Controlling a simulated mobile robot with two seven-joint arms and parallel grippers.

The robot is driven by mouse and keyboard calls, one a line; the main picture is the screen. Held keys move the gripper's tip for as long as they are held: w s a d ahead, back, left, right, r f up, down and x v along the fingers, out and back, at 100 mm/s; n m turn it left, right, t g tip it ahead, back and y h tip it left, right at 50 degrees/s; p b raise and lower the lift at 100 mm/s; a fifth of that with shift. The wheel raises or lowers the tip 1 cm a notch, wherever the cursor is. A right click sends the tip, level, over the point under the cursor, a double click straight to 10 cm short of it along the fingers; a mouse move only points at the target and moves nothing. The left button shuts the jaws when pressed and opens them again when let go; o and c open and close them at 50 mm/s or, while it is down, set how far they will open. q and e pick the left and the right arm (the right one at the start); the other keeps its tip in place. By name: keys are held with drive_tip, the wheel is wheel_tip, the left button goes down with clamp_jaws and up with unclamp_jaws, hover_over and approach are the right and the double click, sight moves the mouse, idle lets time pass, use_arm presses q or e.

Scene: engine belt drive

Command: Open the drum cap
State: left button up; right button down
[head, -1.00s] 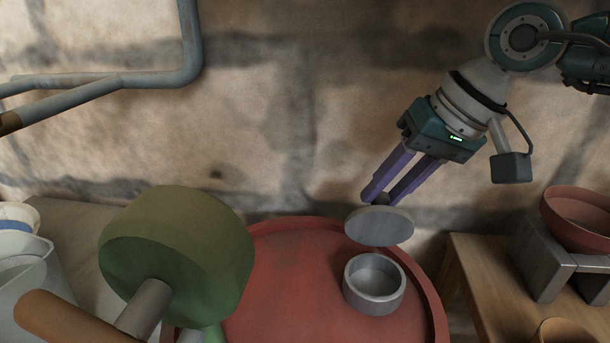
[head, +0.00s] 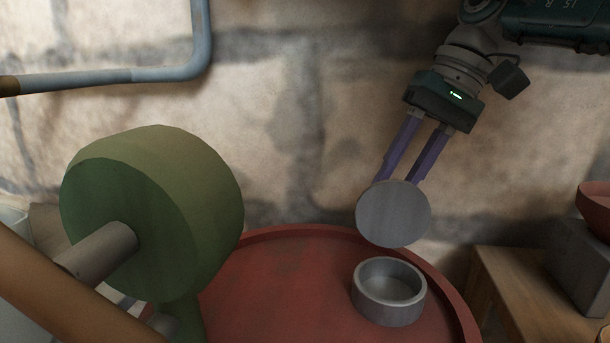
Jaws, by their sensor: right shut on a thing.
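The drum cap (head: 393,214) is a flat grey disc, tilted so that its round face shows to me. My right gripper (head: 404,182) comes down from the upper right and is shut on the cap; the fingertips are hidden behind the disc. The cap is above and apart from the round grey drum opening (head: 388,301). The opening is a short ring with a hollow inside, on top of the red drum (head: 290,275). My left gripper is not in view.
A large green wheel (head: 150,215) with a grey shaft stands at the left. A wooden stool (head: 520,298) with a grey block (head: 580,265) and a red bowl (head: 597,204) is at the right. A pipe (head: 130,76) runs along the stone wall.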

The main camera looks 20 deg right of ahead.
drive_tip(key=c, duration=0.7)
unclamp_jaws()
drive_tip(key=shift+o, duration=0.2)
drive_tip(key=shift+r, duration=0.15)
drive_tip(key=p+v, duration=0.2)
drive_tip(key=v, duration=0.8)
drive_tip(key=shift+s, duration=0.15)
